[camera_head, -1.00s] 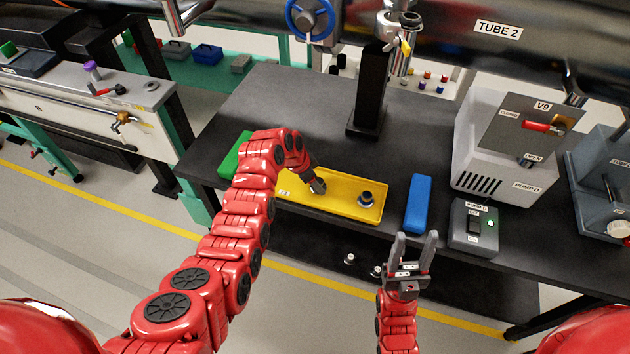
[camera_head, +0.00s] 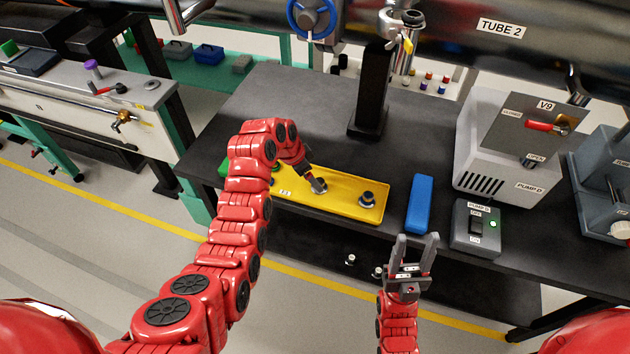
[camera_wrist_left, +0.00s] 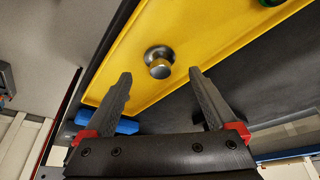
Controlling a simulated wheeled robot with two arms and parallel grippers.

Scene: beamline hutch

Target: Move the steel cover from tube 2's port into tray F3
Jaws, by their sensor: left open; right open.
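The yellow tray (camera_head: 328,208) lies on the dark bench; its small label looks like F3. A round steel piece with a flange and knob, which looks like the cover (camera_head: 367,198), stands in the tray's right part. It also shows in the left wrist view (camera_wrist_left: 159,62), beyond the fingertips. My left gripper (camera_head: 319,186) is open and empty over the tray, left of the piece and apart from it. Tube 2 (camera_head: 500,28) runs along the top; its port (camera_head: 408,20) shows a dark round end. My right gripper (camera_head: 414,242) is open and empty at the bench's front edge.
A blue block (camera_head: 420,203) lies right of the tray, then a switch box (camera_head: 476,228) and a pump (camera_head: 510,150). A black post (camera_head: 369,90) stands behind the tray. The bench left of the post is clear.

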